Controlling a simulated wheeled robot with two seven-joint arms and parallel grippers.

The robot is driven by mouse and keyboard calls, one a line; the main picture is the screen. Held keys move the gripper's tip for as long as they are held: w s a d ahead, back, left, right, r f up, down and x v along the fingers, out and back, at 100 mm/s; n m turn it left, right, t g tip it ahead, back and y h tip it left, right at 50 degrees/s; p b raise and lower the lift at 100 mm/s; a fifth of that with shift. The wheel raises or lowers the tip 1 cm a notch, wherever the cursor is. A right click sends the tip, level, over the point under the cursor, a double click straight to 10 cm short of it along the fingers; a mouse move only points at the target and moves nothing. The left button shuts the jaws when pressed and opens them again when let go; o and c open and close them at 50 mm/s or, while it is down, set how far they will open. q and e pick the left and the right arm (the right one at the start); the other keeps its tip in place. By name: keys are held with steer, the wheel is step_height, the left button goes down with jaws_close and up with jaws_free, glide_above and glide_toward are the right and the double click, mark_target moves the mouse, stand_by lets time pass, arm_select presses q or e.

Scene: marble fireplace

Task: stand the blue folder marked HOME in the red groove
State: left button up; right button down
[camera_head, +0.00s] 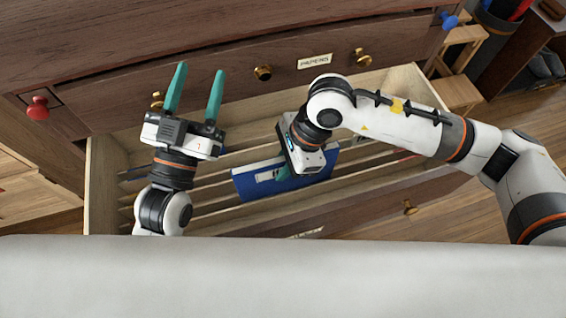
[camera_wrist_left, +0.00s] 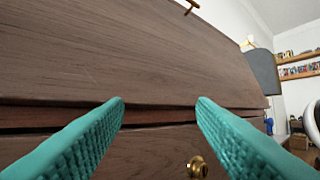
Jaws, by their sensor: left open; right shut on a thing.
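A blue folder (camera_head: 250,186) with a pale label is at the middle of the open drawer (camera_head: 103,190), over its slats. The label's writing is too small to read. My right gripper (camera_head: 284,172) is shut on the folder, covering part of its upper edge. Whether the folder rests in a groove or hangs above it I cannot tell. A small red patch (camera_head: 404,155) shows among the slats right of the folder, partly hidden by my right arm. My left gripper (camera_head: 200,70) is open and empty, in front of the cabinet; its spread fingers also show in the left wrist view (camera_wrist_left: 160,112).
The cabinet's drawer front (camera_head: 225,90) has brass knobs and a PAPERS label (camera_head: 315,61). A red knob (camera_head: 37,108) is at the left. A wooden stool (camera_head: 460,60) stands at the upper right. A pale surface (camera_head: 280,280) fills the bottom foreground.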

arm_select(q)
steer(key=shift+s+r+t+h+b, duration=0.3)
steer(key=shift+s+r+t, duration=0.35)
steer(key=shift+r+t, duration=0.3)
steer(key=shift+s+r+t+h+b, duration=0.3)
steer(key=shift+s+r+t, duration=0.4)
steer(key=shift+r, duration=0.3)
arm_select(e)
steer(key=shift+f, duration=0.55)
steer(key=shift+f, duration=0.1)
